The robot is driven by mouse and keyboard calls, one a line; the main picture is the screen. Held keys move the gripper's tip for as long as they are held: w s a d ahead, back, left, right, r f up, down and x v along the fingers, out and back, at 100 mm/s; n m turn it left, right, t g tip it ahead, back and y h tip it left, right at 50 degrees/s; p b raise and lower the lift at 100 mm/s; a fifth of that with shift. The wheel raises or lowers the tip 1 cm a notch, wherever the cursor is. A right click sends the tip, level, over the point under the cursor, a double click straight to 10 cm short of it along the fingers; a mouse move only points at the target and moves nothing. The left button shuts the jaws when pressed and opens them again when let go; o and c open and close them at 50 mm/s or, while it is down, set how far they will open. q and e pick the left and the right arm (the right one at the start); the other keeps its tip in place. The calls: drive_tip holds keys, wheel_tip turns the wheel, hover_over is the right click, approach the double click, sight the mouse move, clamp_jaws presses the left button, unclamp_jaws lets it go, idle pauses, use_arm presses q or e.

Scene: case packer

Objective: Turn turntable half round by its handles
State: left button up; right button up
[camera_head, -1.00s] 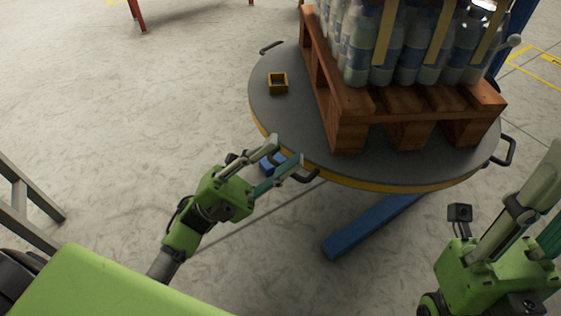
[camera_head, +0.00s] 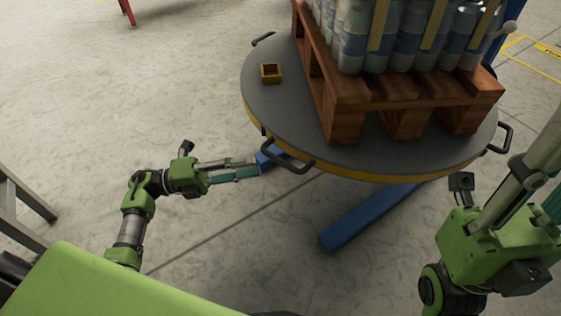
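The round grey turntable (camera_head: 285,112) with a yellow rim stands at centre right. It bears a wooden pallet (camera_head: 345,118) loaded with bottles. A dark handle (camera_head: 290,161) sticks out of its near-left rim. Another handle (camera_head: 503,138) is at the right rim and a third handle (camera_head: 263,39) at the far left.
Blue floor legs (camera_head: 365,217) reach out under the turntable. A grey frame (camera_head: 25,205) stands at the left edge.

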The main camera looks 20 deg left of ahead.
sight(281, 159)
use_arm(q)
drive_tip(key=b+x, duration=0.1)
drive_tip(key=x, duration=0.7)
drive_tip(key=shift+w+d, duration=0.1)
drive_tip(key=shift+d, duration=0.05)
clamp_jaws()
